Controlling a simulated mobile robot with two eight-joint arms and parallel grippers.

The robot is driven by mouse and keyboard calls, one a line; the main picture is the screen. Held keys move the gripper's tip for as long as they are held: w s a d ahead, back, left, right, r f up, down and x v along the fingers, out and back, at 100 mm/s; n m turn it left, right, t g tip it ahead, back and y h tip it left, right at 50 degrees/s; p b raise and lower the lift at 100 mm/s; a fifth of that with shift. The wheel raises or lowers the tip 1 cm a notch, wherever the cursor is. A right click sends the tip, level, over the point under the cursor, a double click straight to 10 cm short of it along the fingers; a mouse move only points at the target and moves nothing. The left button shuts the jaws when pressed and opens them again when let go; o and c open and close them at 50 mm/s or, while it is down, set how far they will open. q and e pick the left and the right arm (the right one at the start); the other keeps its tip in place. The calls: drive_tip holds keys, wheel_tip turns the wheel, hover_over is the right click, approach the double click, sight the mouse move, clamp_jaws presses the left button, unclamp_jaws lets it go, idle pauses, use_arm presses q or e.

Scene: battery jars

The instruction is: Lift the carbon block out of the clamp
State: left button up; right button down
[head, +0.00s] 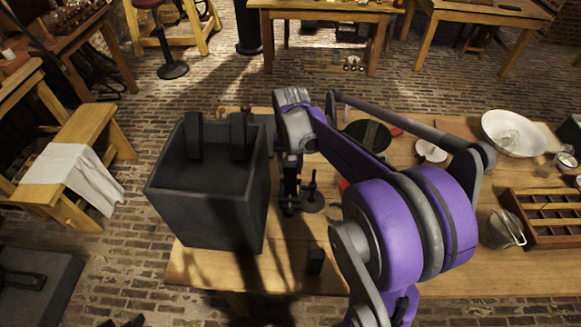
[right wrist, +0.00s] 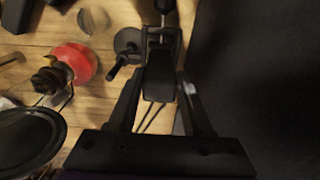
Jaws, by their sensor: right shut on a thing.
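My right gripper (head: 289,196) points down beside the big dark box, at the left part of the table. In the right wrist view its two fingers (right wrist: 162,88) stand on either side of the dark carbon block (right wrist: 160,76) and are shut on it. The block's upper end meets the black clamp (right wrist: 163,35), so I cannot tell whether it is still inside the clamp. The clamp's stand, with a round black base (head: 312,201), is just right of the gripper in the head view. The arm partly hides the clamp there. My left gripper is not in view.
A tall, open dark box (head: 208,208) stands close left of my right gripper. A small black block (head: 315,260) lies near the table's front edge. A red-bodied item (right wrist: 75,62) is left of the clamp in the wrist view. A white bowl (head: 512,134) and wooden tray (head: 550,212) are at right.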

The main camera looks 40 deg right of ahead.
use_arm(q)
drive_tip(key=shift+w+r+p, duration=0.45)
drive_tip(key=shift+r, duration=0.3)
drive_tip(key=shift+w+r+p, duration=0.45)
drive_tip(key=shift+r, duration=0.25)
use_arm(e)
drive_tip(key=shift+r, duration=2.35)
